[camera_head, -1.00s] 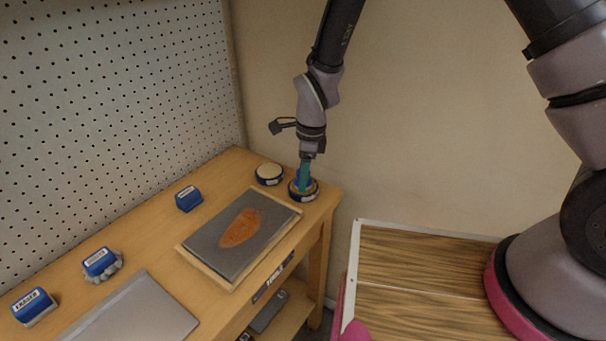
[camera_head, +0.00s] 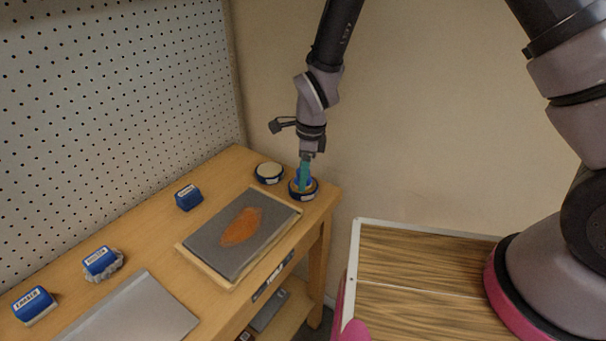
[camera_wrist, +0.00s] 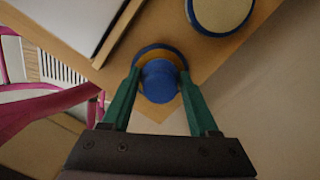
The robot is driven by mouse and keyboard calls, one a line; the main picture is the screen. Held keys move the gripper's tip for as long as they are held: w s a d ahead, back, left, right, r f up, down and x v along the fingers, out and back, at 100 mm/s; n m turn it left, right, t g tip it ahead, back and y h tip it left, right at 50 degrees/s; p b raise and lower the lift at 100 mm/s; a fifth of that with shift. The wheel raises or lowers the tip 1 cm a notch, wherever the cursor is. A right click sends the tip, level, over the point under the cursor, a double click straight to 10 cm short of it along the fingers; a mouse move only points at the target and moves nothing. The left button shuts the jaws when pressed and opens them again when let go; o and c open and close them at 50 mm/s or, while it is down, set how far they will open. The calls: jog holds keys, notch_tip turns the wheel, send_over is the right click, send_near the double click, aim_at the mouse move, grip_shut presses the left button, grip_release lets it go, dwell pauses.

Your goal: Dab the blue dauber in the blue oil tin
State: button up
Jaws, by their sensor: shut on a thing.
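My gripper (camera_head: 304,180) points down at the far right corner of the bench. Its green fingers are shut on the blue dauber (camera_wrist: 159,82), whose round blue top shows between the fingertips in the wrist view. The dauber is upright, over or in the blue oil tin (camera_head: 311,193), a round blue tin with a tan inside. The tin's rim also shows around the dauber in the wrist view (camera_wrist: 150,49). The dauber's lower end is hidden, so I cannot tell how deep it sits.
A second round blue tin with a pale top (camera_head: 269,172) stands just left. A grey slab with an orange patch (camera_head: 220,250) lies in front. Several blue-topped blocks, one a blue block (camera_head: 188,197), line the bench's left part. A pegboard (camera_head: 110,90) stands behind.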

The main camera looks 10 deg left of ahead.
jog(key=shift+r, duration=3.5)
